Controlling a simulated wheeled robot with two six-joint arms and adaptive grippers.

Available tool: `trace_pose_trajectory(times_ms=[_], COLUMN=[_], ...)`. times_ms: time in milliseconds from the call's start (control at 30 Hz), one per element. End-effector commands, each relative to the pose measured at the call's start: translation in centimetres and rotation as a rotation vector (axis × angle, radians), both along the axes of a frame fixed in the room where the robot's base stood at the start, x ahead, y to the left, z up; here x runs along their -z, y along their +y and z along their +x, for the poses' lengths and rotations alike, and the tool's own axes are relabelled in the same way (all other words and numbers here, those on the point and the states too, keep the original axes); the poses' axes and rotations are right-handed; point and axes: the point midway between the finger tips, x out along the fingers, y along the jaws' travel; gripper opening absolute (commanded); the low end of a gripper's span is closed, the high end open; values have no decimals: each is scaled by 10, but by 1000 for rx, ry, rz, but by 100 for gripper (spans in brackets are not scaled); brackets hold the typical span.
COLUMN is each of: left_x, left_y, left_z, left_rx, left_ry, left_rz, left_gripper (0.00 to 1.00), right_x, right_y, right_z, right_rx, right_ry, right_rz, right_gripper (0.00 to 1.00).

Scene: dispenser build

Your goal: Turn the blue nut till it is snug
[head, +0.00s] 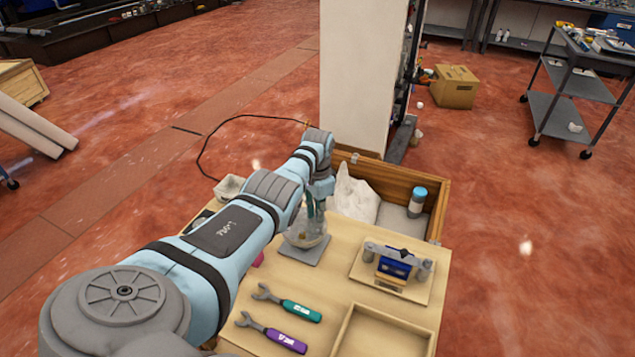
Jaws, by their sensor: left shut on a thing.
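My left arm crosses the picture from the lower left. Its gripper (316,208) points down over a clear rounded vessel (306,238) on a grey square plate (303,250). The fingers are shut on a part at the vessel's top. That part is mostly hidden by the fingers and too small to make out. I cannot pick out the blue nut clearly. My right gripper is not in view.
On the wooden bench lie a green-handled spanner (287,302) and a purple-handled spanner (271,332). A holder with a dark blue block (394,266) stands right of the vessel. An empty wooden tray (433,341) is at front right. A white column (357,80) rises behind.

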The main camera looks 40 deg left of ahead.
Motion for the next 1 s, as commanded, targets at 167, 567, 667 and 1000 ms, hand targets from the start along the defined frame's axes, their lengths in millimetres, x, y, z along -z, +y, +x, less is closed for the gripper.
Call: trace_pose_trajectory(times_ms=[167, 567, 667, 1000], left_x=[-1, -10, -30, -113], left_y=[0, 1, 1, 0], left_z=[1, 1, 1, 1], left_rx=[-1, -2, 1, -1], left_ry=[-4, -5, -6, -4], left_rz=[1, 2, 3, 0], left_gripper=[34, 34, 34, 34], right_x=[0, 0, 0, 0], right_y=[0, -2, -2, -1], right_z=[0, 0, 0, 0], right_rx=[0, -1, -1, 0], right_ry=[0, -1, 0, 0], right_rz=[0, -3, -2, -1], right_gripper=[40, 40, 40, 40])
